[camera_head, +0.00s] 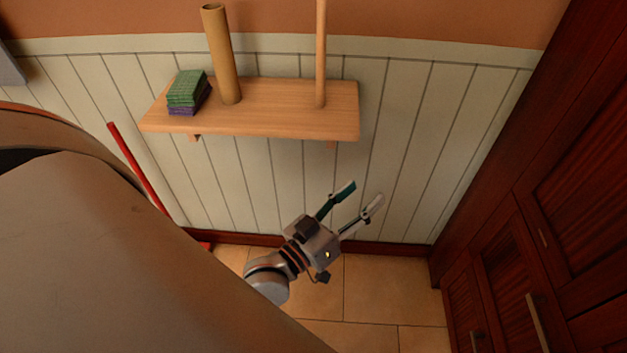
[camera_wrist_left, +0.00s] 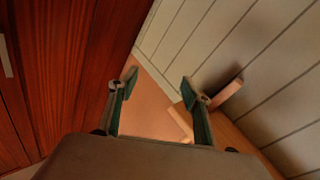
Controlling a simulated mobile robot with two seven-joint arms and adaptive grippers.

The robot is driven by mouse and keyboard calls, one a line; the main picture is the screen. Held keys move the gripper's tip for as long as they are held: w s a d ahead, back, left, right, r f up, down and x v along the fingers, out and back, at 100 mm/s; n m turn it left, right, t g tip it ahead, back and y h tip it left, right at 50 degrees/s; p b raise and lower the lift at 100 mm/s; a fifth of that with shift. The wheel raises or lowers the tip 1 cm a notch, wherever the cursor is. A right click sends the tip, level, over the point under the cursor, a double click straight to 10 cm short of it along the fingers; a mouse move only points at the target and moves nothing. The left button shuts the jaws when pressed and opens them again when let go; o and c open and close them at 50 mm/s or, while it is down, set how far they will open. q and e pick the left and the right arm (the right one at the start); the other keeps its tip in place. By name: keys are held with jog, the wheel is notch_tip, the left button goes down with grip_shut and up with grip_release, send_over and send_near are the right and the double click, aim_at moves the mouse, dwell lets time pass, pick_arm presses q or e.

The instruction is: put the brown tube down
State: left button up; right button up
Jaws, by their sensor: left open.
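The brown tube (camera_head: 222,55) stands upright on the wall shelf (camera_head: 280,121) in the head view, near the shelf's middle. Its base rests on the shelf. My left gripper (camera_head: 364,194) is open and empty, below the shelf and to the right of the tube. It is clearly apart from the tube. In the left wrist view the two fingers of my left gripper (camera_wrist_left: 159,82) are spread with nothing between them. I cannot make out the tube in that view. My right gripper is not in view.
A green and purple stack (camera_head: 187,92) lies left of the tube. A thin wooden pole (camera_head: 321,55) stands on the shelf's right part. A red stick (camera_head: 140,172) leans at the left wall. Dark red cabinets (camera_head: 500,260) fill the right side. Tiled floor shows below.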

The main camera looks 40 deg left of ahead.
pick_arm(q)
jog(key=s+f+m+g, duration=0.2)
jog(key=s+f, duration=0.2)
jog(key=f, duration=0.3)
jog(key=s+a+f+m+g, duration=0.1)
jog(key=s+f+m+g, duration=0.1)
jog(key=s+f, duration=0.3)
jog(key=s+f+m+g+y, duration=0.1)
jog(key=s+f+g, duration=0.3)
jog(key=f, duration=0.7)
jog(key=shift+s+a+f+m, duration=0.15)
jog(key=shift+s+a+m, duration=0.25)
jog(key=shift+m, duration=0.2)
